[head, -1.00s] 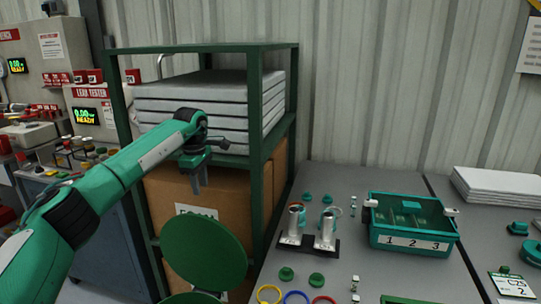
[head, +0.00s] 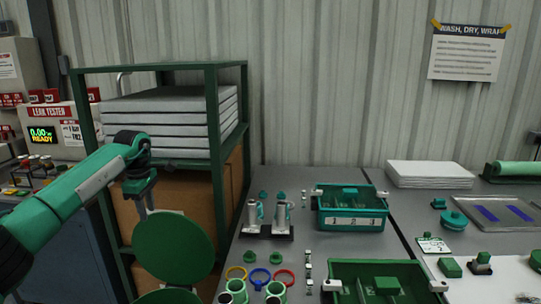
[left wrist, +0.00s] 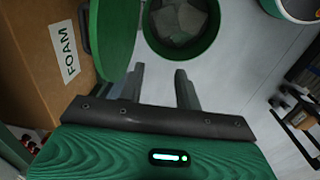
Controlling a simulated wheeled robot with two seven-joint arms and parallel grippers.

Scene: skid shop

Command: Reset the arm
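My left arm comes in from the left in the head view. Its gripper (head: 140,192) points down in front of the green shelf rack, beside a round green lid (head: 173,247). In the left wrist view the two fingers of my left gripper (left wrist: 160,88) are apart with nothing between them. Past the fingertips in that view are the green lid (left wrist: 112,35) and a round green bin (left wrist: 210,50) with grey scraps in it. My right gripper is in neither view.
The rack (head: 215,125) holds grey foam slabs (head: 170,110) above a cardboard box (head: 230,200). The grey table carries a teal numbered box (head: 350,222), a green tray (head: 385,268), metal cylinders and coloured rings. White sheets (head: 428,172) lie farther right.

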